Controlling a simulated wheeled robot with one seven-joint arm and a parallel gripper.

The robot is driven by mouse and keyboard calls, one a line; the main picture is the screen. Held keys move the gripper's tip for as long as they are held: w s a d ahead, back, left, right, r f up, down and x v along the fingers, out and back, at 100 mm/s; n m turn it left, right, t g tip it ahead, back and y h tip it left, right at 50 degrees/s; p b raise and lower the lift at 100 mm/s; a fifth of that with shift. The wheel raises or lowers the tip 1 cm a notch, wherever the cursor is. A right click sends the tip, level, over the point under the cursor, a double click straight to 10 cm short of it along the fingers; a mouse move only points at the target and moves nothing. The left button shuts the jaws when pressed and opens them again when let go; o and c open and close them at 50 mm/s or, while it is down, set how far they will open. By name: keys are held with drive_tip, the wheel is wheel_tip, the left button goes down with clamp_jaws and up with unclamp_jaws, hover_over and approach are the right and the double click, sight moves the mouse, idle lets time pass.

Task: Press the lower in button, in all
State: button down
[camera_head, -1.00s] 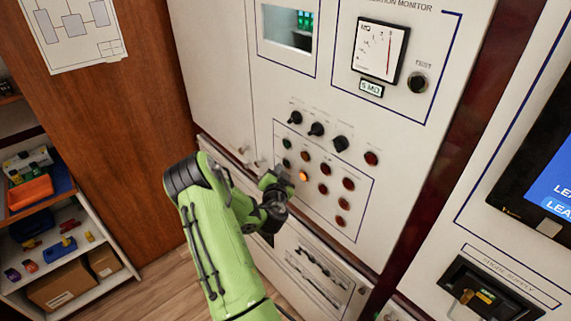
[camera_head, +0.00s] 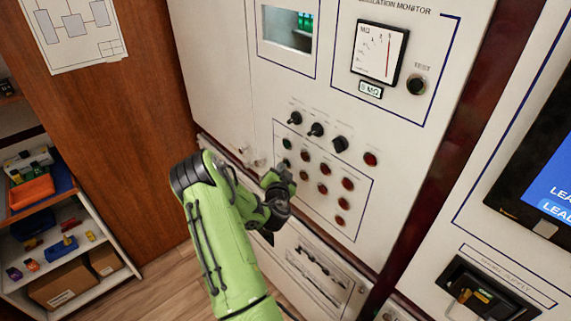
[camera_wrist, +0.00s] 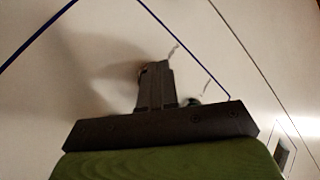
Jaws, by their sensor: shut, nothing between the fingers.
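The grey panel carries a blue-outlined field of small round buttons (camera_head: 322,188) in slanted rows. A dark green button (camera_head: 287,144) and another green one (camera_head: 286,163) sit at its left, with several dark red buttons such as one (camera_head: 303,175) just right of my gripper. My gripper (camera_head: 284,173) is shut and empty, at the left part of the lower rows, and hides what lies behind it. In the wrist view its closed fingers (camera_wrist: 155,85) point at the panel. I cannot tell whether they touch a button. Labels are too small to read.
Black rotary knobs (camera_head: 316,129) stick out above the buttons, with a red lamp (camera_head: 371,159) to their right. A meter (camera_head: 379,52) and a test knob (camera_head: 416,84) are higher up. A shelf (camera_head: 75,240) with bins stands at the left.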

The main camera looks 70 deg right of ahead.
idle(0.4)
drive_tip(key=shift+w+a+b, duration=0.35)
drive_tip(key=shift+a+b, duration=0.35)
drive_tip(key=shift+b, duration=0.4)
drive_tip(key=a+b, duration=0.1)
drive_tip(key=b, duration=0.1)
drive_tip(key=w+a+b, duration=0.1)
drive_tip(key=a+b, duration=0.1)
drive_tip(key=w+a+b, duration=0.1)
drive_tip(key=b, duration=0.1)
drive_tip(key=shift+w+a, duration=0.1)
drive_tip(key=shift+a, duration=0.1)
